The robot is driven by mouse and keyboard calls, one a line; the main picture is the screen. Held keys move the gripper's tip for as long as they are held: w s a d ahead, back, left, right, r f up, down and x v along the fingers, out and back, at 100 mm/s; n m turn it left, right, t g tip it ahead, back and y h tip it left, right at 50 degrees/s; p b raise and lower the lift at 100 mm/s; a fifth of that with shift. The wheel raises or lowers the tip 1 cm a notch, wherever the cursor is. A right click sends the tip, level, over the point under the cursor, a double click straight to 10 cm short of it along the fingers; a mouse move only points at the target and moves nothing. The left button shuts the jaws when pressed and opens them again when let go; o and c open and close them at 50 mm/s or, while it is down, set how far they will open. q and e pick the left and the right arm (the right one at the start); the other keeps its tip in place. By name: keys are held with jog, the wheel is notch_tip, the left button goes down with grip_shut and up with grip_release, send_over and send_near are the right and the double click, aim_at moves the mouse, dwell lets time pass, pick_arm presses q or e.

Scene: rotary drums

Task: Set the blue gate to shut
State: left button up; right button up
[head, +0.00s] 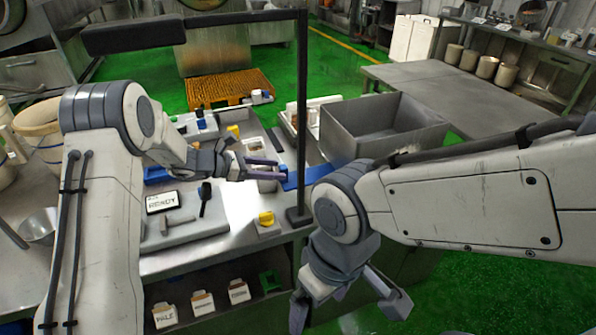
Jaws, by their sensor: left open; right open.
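A flat blue piece (308,177), which looks like the blue gate, lies at the right end of the bench equipment, beside the black post. My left arm and the post hide part of it, so I cannot tell its setting. My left gripper (278,168) is open, its fingers pointing right, with the tips close to the blue piece's left end. I cannot tell whether they touch it. My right gripper (350,304) is open and empty, hanging low in front of the bench's right end, apart from the blue piece.
A black post (302,110) rises near the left gripper. A grey metal bin (385,142) stands behind. A yellow knob (266,218), a black-handled lever (205,194) and a READY sign (162,202) are on the bench. Labelled cards (203,302) stand on the shelf below.

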aim_at(294, 179)
pick_arm(q)
jog(key=p+x, duration=0.1)
jog(key=x, duration=0.5)
jog(key=shift+d+f, duration=0.1)
jog(key=shift+d, duration=0.2)
grip_shut()
dwell(1.1)
